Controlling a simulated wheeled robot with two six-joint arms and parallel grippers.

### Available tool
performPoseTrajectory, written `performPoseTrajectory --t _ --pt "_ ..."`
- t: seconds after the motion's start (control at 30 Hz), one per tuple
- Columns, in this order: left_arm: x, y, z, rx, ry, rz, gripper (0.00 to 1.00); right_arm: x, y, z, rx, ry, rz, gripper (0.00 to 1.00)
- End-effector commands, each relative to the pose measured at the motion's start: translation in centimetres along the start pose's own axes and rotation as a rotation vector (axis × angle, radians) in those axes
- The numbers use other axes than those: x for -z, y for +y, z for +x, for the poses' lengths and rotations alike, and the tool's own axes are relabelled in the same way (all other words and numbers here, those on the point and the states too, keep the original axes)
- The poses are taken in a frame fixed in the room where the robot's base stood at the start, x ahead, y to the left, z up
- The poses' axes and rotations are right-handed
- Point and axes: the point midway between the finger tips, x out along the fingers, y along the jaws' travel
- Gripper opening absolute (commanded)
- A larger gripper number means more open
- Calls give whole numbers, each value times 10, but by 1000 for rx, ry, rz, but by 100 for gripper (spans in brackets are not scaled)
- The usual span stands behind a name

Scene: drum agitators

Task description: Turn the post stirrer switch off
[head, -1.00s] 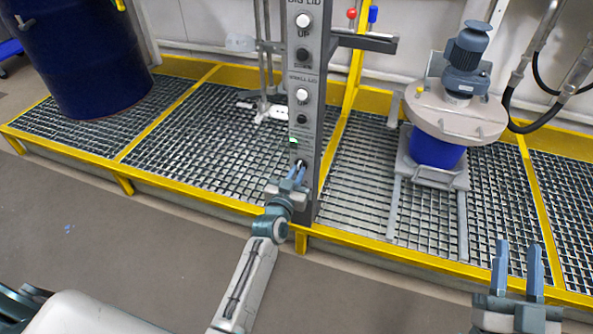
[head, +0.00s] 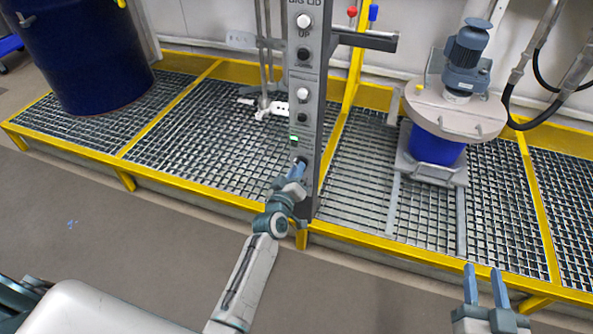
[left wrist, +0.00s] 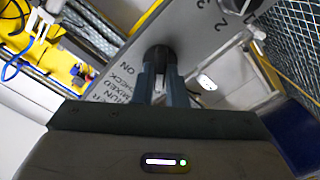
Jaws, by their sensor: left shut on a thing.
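The grey control post (head: 307,120) stands upright at the yellow edge of the grating. The stirrer switch, a dark round knob (left wrist: 160,56), is low on its face; in the head view my gripper mostly hides it. My left gripper (head: 299,168) is shut on this knob, one finger on each side, as the left wrist view (left wrist: 161,80) shows. My right gripper (head: 484,270) is open and empty at the lower right.
Other round buttons (head: 303,95) sit higher on the post. A blue drum (head: 434,147) under a motor-topped lid (head: 457,113) stands right of it. A large dark blue drum (head: 90,60) stands at left. The floor (head: 110,235) in front is clear.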

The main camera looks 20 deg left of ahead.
Motion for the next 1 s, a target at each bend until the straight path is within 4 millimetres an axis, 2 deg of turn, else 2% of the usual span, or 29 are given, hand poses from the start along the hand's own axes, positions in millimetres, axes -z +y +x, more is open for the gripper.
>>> performPoseTrajectory --t 0.53,0.57,0.67,1.0 --pt "2 1 1 -2 3 -25 0 -2 0 0 0 -12 2 36" --pt "2 1 1 -2 3 -25 16 -2 0 0 0 -12 2 36" --pt "1 0 0 -1 3 -24 34 -2 0 0 0 -12 2 36" --pt "0 0 -3 0 1 -24 34 -2 0 -1 0 -9 2 36"
